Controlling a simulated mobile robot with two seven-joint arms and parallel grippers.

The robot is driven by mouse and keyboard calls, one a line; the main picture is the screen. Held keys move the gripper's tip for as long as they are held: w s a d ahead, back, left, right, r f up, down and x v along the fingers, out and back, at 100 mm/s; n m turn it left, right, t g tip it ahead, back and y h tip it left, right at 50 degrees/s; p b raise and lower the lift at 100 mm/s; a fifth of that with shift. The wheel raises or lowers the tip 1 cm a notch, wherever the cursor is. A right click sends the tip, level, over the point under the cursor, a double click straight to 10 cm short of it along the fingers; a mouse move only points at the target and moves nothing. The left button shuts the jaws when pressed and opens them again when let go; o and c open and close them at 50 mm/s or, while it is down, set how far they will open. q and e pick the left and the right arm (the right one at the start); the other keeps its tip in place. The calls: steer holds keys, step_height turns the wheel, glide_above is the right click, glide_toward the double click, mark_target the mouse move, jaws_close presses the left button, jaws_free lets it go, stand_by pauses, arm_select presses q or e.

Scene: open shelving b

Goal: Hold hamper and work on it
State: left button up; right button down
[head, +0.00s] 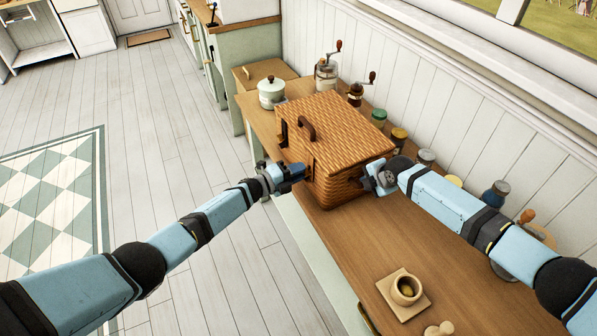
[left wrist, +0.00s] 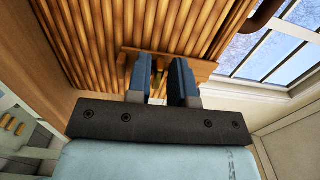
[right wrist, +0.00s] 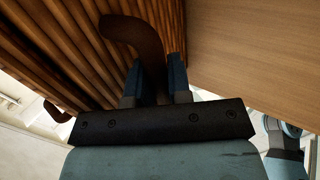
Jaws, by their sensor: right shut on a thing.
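The hamper (head: 335,125), a closed woven wicker box with a brown lid handle (head: 306,128), stands on the wooden counter. My right gripper (head: 380,180) is at its right side, shut on a dark brown curved side handle (right wrist: 135,35), which runs between the fingers in the right wrist view. My left gripper (head: 298,171) is at the hamper's front face. In the left wrist view its fingers (left wrist: 160,82) stand apart, close to a wooden latch piece (left wrist: 200,68) on the wicker; whether they touch it is unclear.
A lidded pot (head: 271,92), grinders (head: 326,72) and several jars (head: 398,138) stand behind and beside the hamper. The counter between bowl and hamper is clear.

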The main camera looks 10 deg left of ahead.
arm_select(q)
steer(key=shift+o, duration=0.9)
steer(key=v, duration=1.2)
arm_select(e)
steer(key=c, duration=1)
jaws_free()
